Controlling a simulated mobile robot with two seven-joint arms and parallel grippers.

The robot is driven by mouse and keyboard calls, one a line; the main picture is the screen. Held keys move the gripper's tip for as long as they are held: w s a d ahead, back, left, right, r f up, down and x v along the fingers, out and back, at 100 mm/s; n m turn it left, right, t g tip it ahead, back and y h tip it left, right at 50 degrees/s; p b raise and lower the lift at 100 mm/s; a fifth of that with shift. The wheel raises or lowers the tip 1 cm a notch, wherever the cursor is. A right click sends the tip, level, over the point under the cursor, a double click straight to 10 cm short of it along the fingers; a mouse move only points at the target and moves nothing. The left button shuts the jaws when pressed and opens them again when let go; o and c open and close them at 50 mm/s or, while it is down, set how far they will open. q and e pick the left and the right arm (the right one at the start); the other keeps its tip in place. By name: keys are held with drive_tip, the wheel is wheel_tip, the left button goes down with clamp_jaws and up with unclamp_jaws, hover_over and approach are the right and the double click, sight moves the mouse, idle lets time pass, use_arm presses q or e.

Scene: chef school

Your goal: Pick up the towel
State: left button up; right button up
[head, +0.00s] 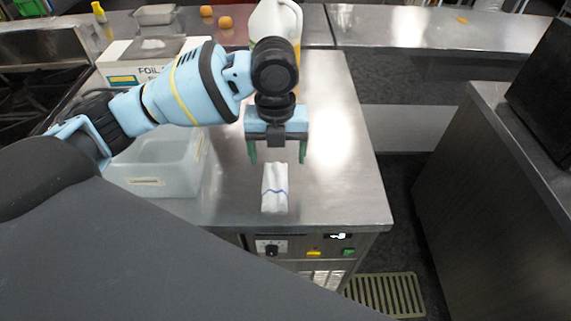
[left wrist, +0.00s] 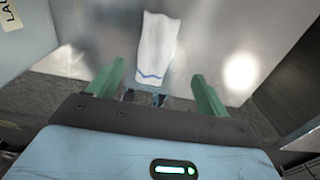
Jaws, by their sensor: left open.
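The towel (head: 275,189) is a small folded white cloth with a blue stripe. It lies on the steel counter near its front edge in the head view. It also shows in the left wrist view (left wrist: 157,47), ahead of the fingers and between their lines. My left gripper (head: 277,155) is open and empty, with its green fingers pointing down. In the head view it appears just behind and above the towel, apart from it. The open fingers also show in the left wrist view (left wrist: 155,88). My right gripper is not in view.
A white plastic bin (head: 160,170) stands left of the towel, with a foil box (head: 125,75) behind it. A large white jug (head: 270,20) stands at the back. The steel counter (head: 340,180) is clear right of the towel. A stove (head: 35,75) is at the left.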

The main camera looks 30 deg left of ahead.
sight(274, 180)
use_arm(q)
drive_tip(key=shift+s+a+r, duration=0.1)
drive_tip(key=shift+s+r, duration=0.1)
drive_tip(key=shift+s, duration=0.1)
drive_tip(key=shift+s+f, duration=0.1)
drive_tip(key=shift+s, duration=0.35)
drive_tip(key=shift+w+f, duration=0.1)
drive_tip(key=shift+f, duration=1.2)
drive_tip(key=f, duration=0.5)
drive_tip(key=shift+s, duration=0.2)
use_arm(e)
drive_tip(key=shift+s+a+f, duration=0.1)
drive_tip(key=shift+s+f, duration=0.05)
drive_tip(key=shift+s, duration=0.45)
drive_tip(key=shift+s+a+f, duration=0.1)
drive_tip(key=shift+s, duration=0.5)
